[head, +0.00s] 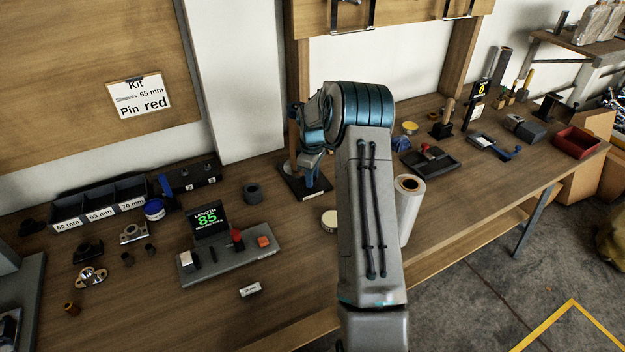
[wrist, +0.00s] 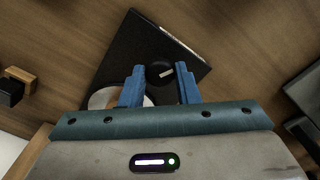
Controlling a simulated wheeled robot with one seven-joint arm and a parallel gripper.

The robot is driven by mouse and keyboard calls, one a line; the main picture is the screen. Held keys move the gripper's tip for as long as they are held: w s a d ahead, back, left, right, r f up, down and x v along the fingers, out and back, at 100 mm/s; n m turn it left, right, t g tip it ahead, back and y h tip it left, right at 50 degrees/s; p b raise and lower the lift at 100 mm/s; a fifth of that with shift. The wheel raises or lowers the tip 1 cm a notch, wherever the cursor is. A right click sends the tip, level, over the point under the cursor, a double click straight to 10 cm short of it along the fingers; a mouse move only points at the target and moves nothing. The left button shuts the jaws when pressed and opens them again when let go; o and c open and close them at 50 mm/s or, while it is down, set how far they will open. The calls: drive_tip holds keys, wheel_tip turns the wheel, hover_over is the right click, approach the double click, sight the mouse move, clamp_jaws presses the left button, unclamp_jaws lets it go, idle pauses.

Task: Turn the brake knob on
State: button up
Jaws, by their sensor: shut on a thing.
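The brake knob (wrist: 157,78) is a round black knob with a white pointer mark, on a dark square plate (wrist: 122,48) in the wrist view. The mark lies nearly level across the picture, tilted slightly up to the right. My gripper (wrist: 160,70) has its two blue fingers on either side of the knob and is shut on it. In the head view my gripper (head: 315,183) points down over the dark base plate (head: 289,184) of a stand with a wooden post. My gripper hides the knob there.
A control box (head: 232,253) with a display reading LENGTH 85 stands to the left. A white roll (head: 409,210) and a round tin (head: 329,220) stand near my arm. A dark tray (head: 430,162) and a red bin (head: 578,141) lie to the right.

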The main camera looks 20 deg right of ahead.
drive_tip(key=m+b, duration=0.2)
drive_tip(key=m, duration=0.4)
drive_tip(key=m+b, duration=0.1)
drive_tip(key=m, duration=0.5)
drive_tip(key=shift+r, duration=0.1)
drive_tip(key=shift+m, duration=0.4)
drive_tip(key=o, duration=1)
drive_tip(key=shift+c, duration=0.2)
wheel_tip(320, 180, up, 14)
drive_tip(key=shift+b, duration=0.45)
